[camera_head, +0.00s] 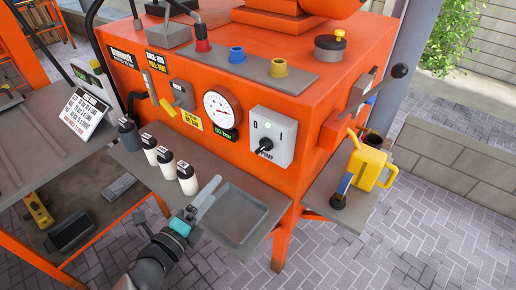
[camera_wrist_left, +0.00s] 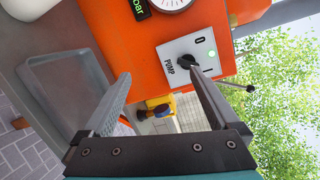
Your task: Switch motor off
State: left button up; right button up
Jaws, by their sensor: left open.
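A grey switch box (camera_head: 272,136) with a black rotary knob (camera_head: 265,144) is on the front of the orange machine. It is labelled PUMP, with a 0 mark and a green light; no label reading "motor" is legible to me. In the left wrist view the box (camera_wrist_left: 203,48) and its knob (camera_wrist_left: 188,62) lie ahead of the fingers, with 0 and I marks and the green light lit. My left gripper (camera_head: 206,194) is open and empty, below and left of the box, apart from it. It also shows in the left wrist view (camera_wrist_left: 160,80). My right gripper is not in view.
A grey shelf with a shallow tray (camera_head: 233,216) and several bottles (camera_head: 168,162) juts out below the machine front. A gauge (camera_head: 221,108) and yellow-handled valve (camera_head: 168,106) are left of the box. A yellow watering can (camera_head: 368,167) stands at right.

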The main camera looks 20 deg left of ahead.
aim_at(259, 150)
pick_arm(q)
notch_tip(259, 150, up, 4)
jog(key=d+m+h, duration=0.3)
jog(key=m+h, duration=0.1)
jog(key=m, duration=0.2)
jog(key=x, duration=0.4)
jog(key=p+x, duration=0.1)
jog(key=x, duration=0.4)
jog(key=p+x, duration=0.1)
jog(key=x, duration=0.4)
jog(key=shift+w+a+f, duration=0.25)
jog(key=shift+w+f, duration=0.05)
jog(key=shift+c, duration=0.2)
jog(key=c, duration=1.3)
jog(key=shift+c, duration=0.2)
